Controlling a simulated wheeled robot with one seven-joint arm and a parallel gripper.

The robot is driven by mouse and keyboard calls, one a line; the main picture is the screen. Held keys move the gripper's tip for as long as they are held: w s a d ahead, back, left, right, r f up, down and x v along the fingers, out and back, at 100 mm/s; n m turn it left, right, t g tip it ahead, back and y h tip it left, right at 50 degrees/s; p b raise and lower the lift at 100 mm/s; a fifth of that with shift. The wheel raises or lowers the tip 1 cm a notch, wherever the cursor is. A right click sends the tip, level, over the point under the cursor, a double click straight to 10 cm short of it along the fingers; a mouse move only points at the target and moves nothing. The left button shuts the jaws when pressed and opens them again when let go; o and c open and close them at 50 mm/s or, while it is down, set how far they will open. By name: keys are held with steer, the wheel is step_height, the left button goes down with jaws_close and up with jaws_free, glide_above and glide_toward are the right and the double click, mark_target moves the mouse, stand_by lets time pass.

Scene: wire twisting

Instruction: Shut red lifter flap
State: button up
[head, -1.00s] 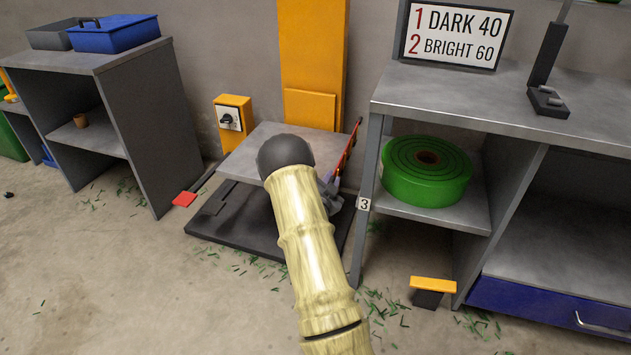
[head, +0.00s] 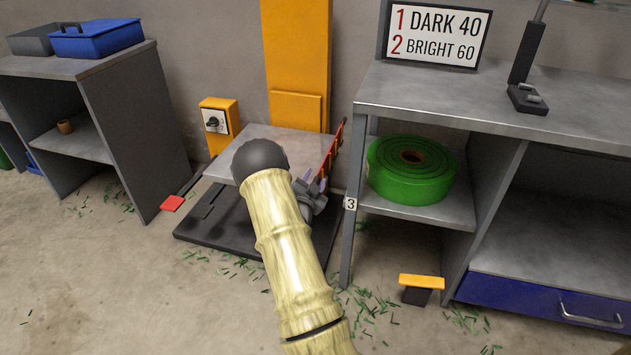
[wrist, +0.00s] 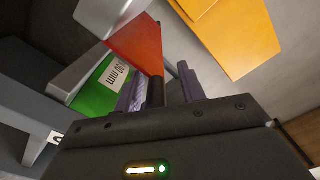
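The red lifter flap (head: 334,152) stands raised along the right edge of the lifter's grey platform (head: 285,143). In the wrist view it is an orange-red panel (wrist: 137,42) just beyond my fingers. My gripper (head: 318,184) is at the flap's near lower end, partly hidden behind my arm. In the wrist view, my gripper's (wrist: 166,88) two purple fingers are apart. A short black bar (wrist: 155,92) shows between them, close to the left finger. I cannot tell whether either finger touches the bar or the flap.
The right-hand bench (head: 347,235) stands close beside my gripper, with a green roll (head: 411,170) on its shelf. A yellow control box (head: 218,124) and yellow column (head: 297,60) are behind the platform. A red pedal (head: 172,203) lies left. Floor in front is open, with green scraps.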

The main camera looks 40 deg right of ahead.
steer(key=shift+s, duration=0.15)
steer(key=shift+s+a, duration=0.1)
steer(key=shift+s, duration=0.05)
steer(key=p+v, duration=0.5)
steer(key=v, duration=1.2)
steer(key=shift+f, duration=0.1)
